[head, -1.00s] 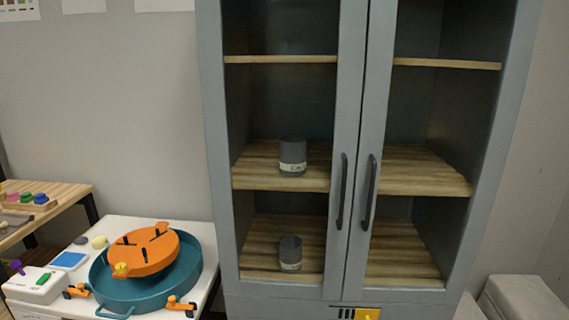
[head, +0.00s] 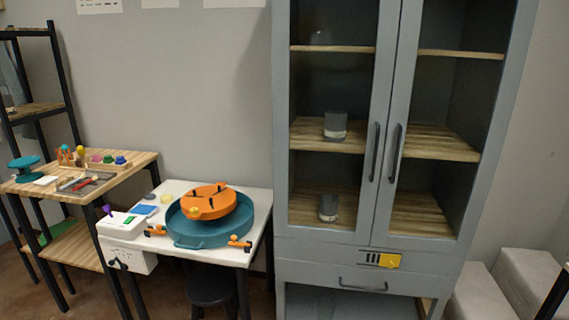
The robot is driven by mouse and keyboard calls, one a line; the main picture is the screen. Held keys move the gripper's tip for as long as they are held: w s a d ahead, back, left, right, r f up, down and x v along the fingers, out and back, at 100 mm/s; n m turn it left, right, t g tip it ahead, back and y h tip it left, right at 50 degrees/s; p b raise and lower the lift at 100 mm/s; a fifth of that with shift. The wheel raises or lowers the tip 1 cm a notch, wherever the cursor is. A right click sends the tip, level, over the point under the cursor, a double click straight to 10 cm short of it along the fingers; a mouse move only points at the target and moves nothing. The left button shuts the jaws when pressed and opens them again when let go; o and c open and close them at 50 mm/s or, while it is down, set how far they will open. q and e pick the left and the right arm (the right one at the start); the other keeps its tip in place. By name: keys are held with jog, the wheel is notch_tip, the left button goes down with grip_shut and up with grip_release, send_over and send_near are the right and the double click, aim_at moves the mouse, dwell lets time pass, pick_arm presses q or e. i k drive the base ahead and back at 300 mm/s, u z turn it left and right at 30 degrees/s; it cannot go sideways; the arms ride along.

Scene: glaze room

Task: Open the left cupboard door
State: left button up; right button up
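A tall grey cupboard (head: 281,150) stands right of centre in the head view, with two glass-fronted doors side by side. The left door (head: 385,100) is shut, and its dark vertical handle (head: 375,151) is near the middle seam. The right door (head: 408,60) is also shut, with a matching handle (head: 395,153) close beside the first. Through the left door I see a grey jar (head: 335,124) on the middle shelf and another jar (head: 328,207) on the bottom shelf. Neither of my grippers is in view.
Left of the cupboard stands a white table (head: 255,205) with a teal basin (head: 190,236) and an orange disc (head: 208,200). A dark stool (head: 211,288) is under it. A wooden table (head: 140,162) is further left. Pale blocks (head: 530,280) stand right of the cupboard.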

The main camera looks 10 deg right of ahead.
aim_at(389, 11)
jog(key=u, duration=4.15)
jog(key=i, duration=0.15)
jog(key=z, duration=3.25)
jog(key=i, duration=1.3)
jog(key=z, duration=0.75)
